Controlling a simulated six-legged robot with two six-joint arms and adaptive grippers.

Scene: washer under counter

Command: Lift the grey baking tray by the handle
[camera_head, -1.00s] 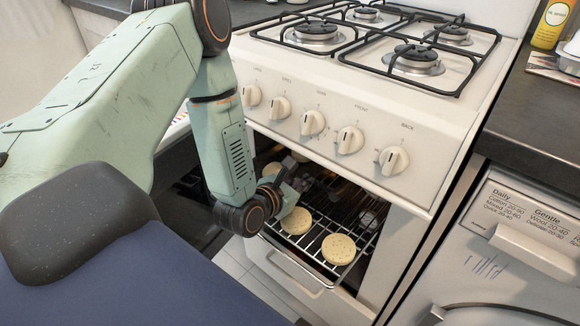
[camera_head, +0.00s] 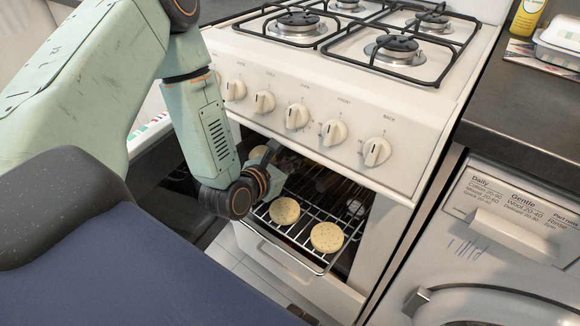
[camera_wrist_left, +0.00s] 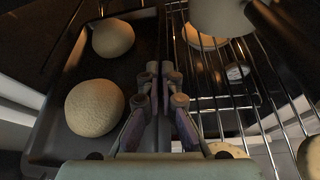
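The grey baking tray (camera_wrist_left: 60,60) lies at the left of the left wrist view, with two round pale rolls (camera_wrist_left: 95,108) on it. In the head view my forearm and wrist hide most of it. My left gripper (camera_wrist_left: 160,70) has its fingers close together by the tray's right side; it also shows inside the oven opening in the head view (camera_head: 271,152). Its fingers look shut, and I cannot make out the tray's rim or handle between them. My right gripper is not in view.
A wire rack (camera_head: 302,222) with round flat crumpets (camera_head: 327,237) juts from the white cooker (camera_head: 320,85), right of my gripper. A pale rounded object (camera_wrist_left: 224,14) with a dark part hangs over it. A washer (camera_head: 500,250) stands at the right.

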